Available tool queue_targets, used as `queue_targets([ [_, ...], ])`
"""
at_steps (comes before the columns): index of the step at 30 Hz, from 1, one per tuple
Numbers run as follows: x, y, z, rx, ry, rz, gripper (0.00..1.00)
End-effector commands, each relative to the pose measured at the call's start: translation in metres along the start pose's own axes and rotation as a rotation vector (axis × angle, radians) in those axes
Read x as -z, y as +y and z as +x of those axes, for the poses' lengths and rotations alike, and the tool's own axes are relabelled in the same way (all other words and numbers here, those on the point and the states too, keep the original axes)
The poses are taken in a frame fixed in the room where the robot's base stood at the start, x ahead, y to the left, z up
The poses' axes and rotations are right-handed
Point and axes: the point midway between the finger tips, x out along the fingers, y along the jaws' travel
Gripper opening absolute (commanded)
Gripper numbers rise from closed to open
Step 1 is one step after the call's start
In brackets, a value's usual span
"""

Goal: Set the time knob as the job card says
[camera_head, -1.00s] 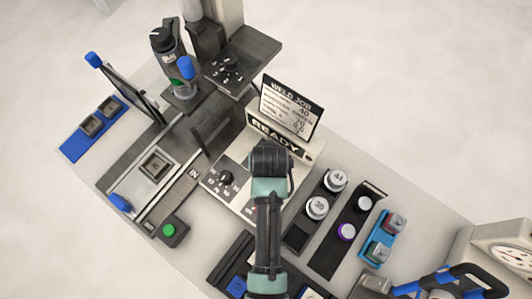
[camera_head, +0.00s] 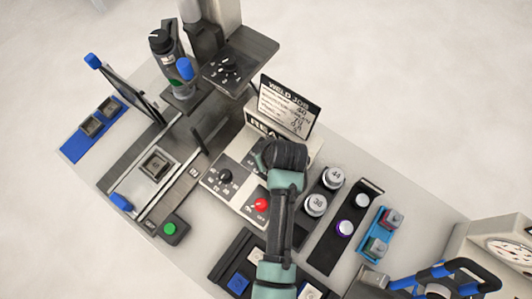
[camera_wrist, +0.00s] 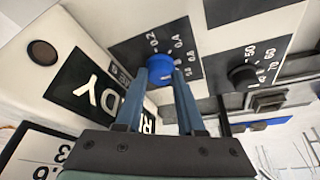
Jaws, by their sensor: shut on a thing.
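The blue time knob (camera_wrist: 158,72) sits on a black panel with a scale marked 0.2 and 0.4. My gripper (camera_wrist: 161,84) is shut on it, with one finger on each side. In the head view my gripper (camera_head: 284,158) covers this knob on the white welder box (camera_head: 236,196). The knob's pointer cannot be made out. The job card (camera_head: 286,108), headed WELD JOB, stands behind the box; its small lines are blurred. Its edge also shows in the wrist view (camera_wrist: 38,150).
A black knob (camera_head: 225,176) with a 50-60-70 scale in the wrist view (camera_wrist: 242,75) is beside the time knob. A red button (camera_head: 262,204) is on the box front. White-topped weights (camera_head: 316,205) stand to the right. A green button (camera_head: 170,229) is at front left.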

Motion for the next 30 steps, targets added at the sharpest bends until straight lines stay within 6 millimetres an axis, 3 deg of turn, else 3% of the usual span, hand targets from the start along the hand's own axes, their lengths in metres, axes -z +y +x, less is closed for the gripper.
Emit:
queue_targets([
  [4,0.002,0.0,-0.001,-0.002,0.003,0.0,0.0],
  [5,0.002,0.0,-0.001,-0.002,0.003,0.0,0.39],
  [10,0.001,0.0,-0.001,-0.002,0.002,0.0,0.68],
  [22,0.001,0.0,-0.006,-0.002,0.002,0.001,0.68],
  [30,0.001,0.001,-0.044,-0.004,0.005,0.001,0.68],
])
